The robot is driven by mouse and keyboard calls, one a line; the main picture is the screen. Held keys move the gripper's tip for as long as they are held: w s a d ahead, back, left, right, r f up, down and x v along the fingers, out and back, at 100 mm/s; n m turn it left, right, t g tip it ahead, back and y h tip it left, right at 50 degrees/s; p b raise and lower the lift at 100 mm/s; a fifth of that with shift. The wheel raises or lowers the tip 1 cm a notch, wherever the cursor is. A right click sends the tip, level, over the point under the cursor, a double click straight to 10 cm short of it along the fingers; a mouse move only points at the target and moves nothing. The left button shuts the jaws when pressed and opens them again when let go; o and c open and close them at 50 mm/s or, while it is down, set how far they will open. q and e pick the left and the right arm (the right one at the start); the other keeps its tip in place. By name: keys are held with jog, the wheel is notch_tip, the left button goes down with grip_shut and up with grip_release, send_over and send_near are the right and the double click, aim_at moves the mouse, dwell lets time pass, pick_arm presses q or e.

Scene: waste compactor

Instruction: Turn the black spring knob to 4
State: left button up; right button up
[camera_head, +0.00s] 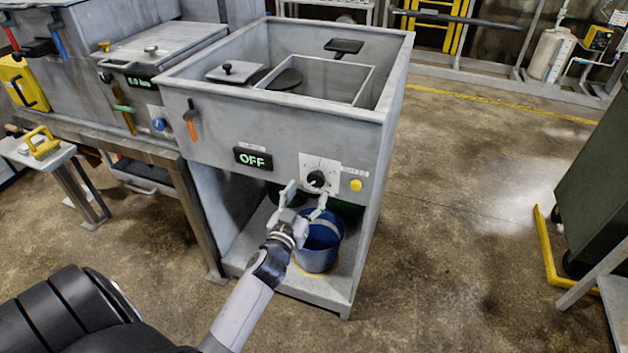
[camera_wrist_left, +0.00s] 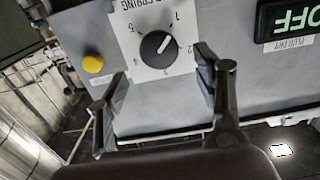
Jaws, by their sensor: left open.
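The black spring knob (camera_head: 316,179) is on a white numbered dial plate (camera_head: 329,166) on the front of a grey machine. In the left wrist view the knob (camera_wrist_left: 159,46) has a white pointer line slanting toward the upper right; the dial digits are small and tilted, so I cannot tell its exact setting. My left gripper (camera_head: 306,193) is open in front of the panel, just below the knob in the head view. In the wrist view its fingers (camera_wrist_left: 162,66) are spread to either side of the knob, apparently not touching it. My right gripper is not in view.
A yellow button (camera_head: 356,185) sits right of the dial, and a display reading OFF (camera_head: 253,158) is to its left. A blue bucket (camera_head: 319,241) stands on the shelf below. An orange-handled lever (camera_head: 191,122) hangs further left.

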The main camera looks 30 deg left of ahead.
aim_at(315, 180)
pick_arm(q)
jog(key=x, duration=0.5)
jog(key=shift+w+a, duration=0.1)
jog(key=shift+w, duration=0.3)
jog(key=shift+c, duration=0.3)
jog(key=c, duration=1)
